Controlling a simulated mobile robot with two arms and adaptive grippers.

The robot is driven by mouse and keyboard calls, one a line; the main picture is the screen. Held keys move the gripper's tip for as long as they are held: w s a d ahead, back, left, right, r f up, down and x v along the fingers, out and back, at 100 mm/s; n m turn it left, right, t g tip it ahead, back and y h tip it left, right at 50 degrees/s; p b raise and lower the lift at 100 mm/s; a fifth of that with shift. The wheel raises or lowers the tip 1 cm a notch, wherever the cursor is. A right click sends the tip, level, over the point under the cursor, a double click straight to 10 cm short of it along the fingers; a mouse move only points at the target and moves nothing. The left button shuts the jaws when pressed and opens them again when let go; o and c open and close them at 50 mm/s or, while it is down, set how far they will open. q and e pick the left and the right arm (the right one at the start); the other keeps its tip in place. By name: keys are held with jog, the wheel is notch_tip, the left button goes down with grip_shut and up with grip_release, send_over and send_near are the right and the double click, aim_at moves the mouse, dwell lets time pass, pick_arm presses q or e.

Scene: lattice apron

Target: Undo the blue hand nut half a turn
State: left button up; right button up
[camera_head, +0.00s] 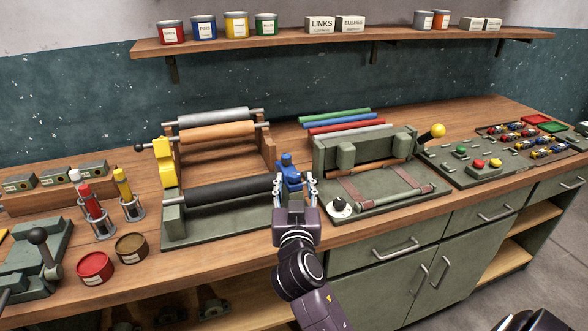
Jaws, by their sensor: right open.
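The blue hand nut (287,162) is at the right end of the roller stand (215,231), near the end of the black roller (228,193). My right gripper (295,183) reaches in from the bottom middle. Its fingers are open, one to the left and one to the right of the blue part. I cannot tell whether either finger touches it. The gripper hides the lower part of the nut. My left gripper is not in view.
A green press-like fixture (366,150) with a yellow-knobbed lever (438,130) stands close on the right. A yellow block (163,163) is on the stand's left side. Red and brown tins (95,267) sit near the front edge. A shelf (345,40) holds cans above.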

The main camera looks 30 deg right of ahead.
aim_at(294, 177)
jog(key=x, duration=0.4)
jog(key=shift+f+p, duration=0.1)
jog(key=shift+p, duration=0.25)
jog(key=shift+w+d, duration=0.15)
jog(key=c, duration=0.7)
grip_shut()
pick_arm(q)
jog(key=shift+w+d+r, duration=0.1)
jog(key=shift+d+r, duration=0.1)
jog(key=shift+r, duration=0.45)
